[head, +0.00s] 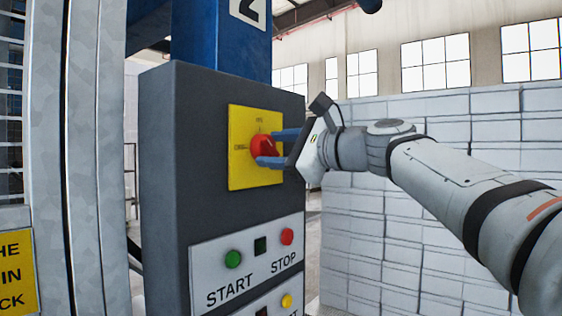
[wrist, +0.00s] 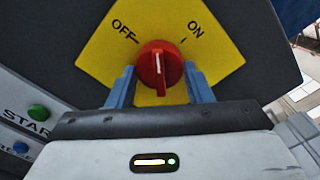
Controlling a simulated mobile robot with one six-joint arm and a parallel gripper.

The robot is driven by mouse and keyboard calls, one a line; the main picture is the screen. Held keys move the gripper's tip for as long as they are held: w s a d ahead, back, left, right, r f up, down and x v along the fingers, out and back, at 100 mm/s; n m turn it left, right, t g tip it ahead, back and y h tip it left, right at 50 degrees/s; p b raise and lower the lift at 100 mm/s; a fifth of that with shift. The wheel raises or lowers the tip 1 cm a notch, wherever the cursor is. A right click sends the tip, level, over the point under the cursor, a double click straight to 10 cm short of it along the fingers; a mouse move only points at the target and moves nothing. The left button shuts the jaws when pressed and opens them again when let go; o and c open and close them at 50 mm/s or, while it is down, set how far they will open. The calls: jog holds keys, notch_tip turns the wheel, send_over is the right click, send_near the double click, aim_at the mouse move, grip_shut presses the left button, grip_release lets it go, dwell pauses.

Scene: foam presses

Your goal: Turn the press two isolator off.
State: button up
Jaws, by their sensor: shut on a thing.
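The isolator is a red rotary knob (head: 262,145) on a yellow plate (head: 240,172), on the front of a dark grey cabinet. In the wrist view, the knob (wrist: 160,62) sits between the OFF mark at upper left and the ON mark at upper right. Its white pointer line stands about midway between the two marks. My gripper (head: 268,148) is shut on the knob, with one blue finger on each side. The fingers also show in the wrist view (wrist: 159,78). The fingers partly hide the knob in the head view.
Below the isolator is a panel with a green START button (head: 233,259) and a red STOP button (head: 287,236). A yellow button (head: 286,301) sits lower. A blue column (head: 215,45) marked 2 rises behind the cabinet (head: 165,180). Stacked pale blocks (head: 400,230) stand behind my arm.

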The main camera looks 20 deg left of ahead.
jog(key=n+b, duration=0.2)
jog(key=n, duration=0.2)
jog(key=shift+n+b, duration=0.3)
jog(key=shift+r+n+b, duration=0.2)
jog(key=shift+n+b, duration=0.6)
jog(key=shift+n, duration=0.8)
jog(key=shift+s+n, duration=0.1)
jog(key=shift+n, duration=0.2)
jog(key=o, duration=0.6)
jog(key=shift+o, duration=1.3)
jog(key=shift+a, duration=0.2)
jog(key=shift+o, duration=0.6)
jog(key=shift+f, duration=0.1)
jog(key=shift+d, duration=0.15)
